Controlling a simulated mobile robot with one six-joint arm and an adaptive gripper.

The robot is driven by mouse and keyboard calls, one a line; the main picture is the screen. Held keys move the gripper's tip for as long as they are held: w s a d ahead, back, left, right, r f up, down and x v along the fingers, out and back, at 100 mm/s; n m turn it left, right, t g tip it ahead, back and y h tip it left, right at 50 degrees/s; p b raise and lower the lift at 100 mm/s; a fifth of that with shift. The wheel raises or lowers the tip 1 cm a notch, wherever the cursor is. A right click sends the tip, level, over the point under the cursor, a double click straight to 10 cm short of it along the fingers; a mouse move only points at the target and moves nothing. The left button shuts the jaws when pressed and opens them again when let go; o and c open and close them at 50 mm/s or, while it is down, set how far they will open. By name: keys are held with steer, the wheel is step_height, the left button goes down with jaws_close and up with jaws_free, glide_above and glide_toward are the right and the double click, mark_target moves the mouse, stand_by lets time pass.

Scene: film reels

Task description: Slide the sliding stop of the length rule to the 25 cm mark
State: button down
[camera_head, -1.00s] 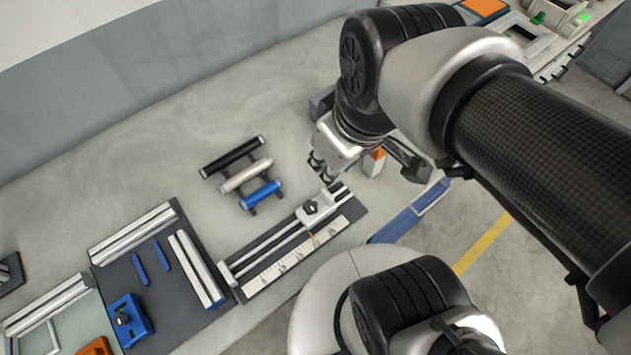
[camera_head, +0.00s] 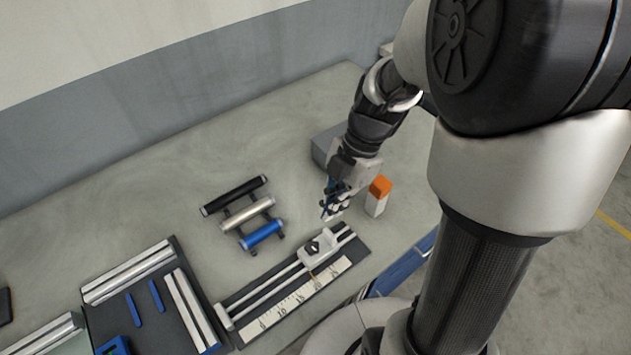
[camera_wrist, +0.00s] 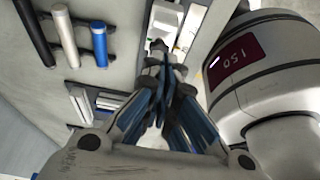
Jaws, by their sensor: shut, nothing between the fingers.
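The length rule (camera_head: 237,331) lies on the bench at lower centre in the head view, a dark base with two pale rails and a white numbered scale (camera_head: 295,302). Its white sliding stop (camera_head: 318,250) with a black knob sits toward the right end of the rails. A small orange mark shows on the scale side of the stop; the scale figure there is too small to read surely. My gripper (camera_head: 331,212) is shut and empty, just behind the stop and apparently apart from it. In the wrist view the fingertips (camera_wrist: 162,68) are together, near the stop (camera_wrist: 165,20).
Black, silver and blue rollers (camera_head: 262,234) lie left of my gripper. An orange-topped white block (camera_head: 376,200) stands close to its right, with a grey box (camera_head: 326,148) behind. A dark tray (camera_head: 190,255) with pale rails lies left of the rule. A blue strip (camera_head: 402,266) runs along the front edge.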

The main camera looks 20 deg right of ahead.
mark_target(332, 234)
steer(key=b+x, duration=0.3)
steer(key=x, duration=0.6)
steer(key=shift+a+f, duration=0.1)
steer(key=d, duration=0.2)
steer(key=w+d, duration=0.1)
steer(key=d, duration=0.1)
steer(key=shift+w+d+b, duration=0.2)
steer(key=shift+d+b, duration=0.05)
steer(key=shift+b, duration=0.15)
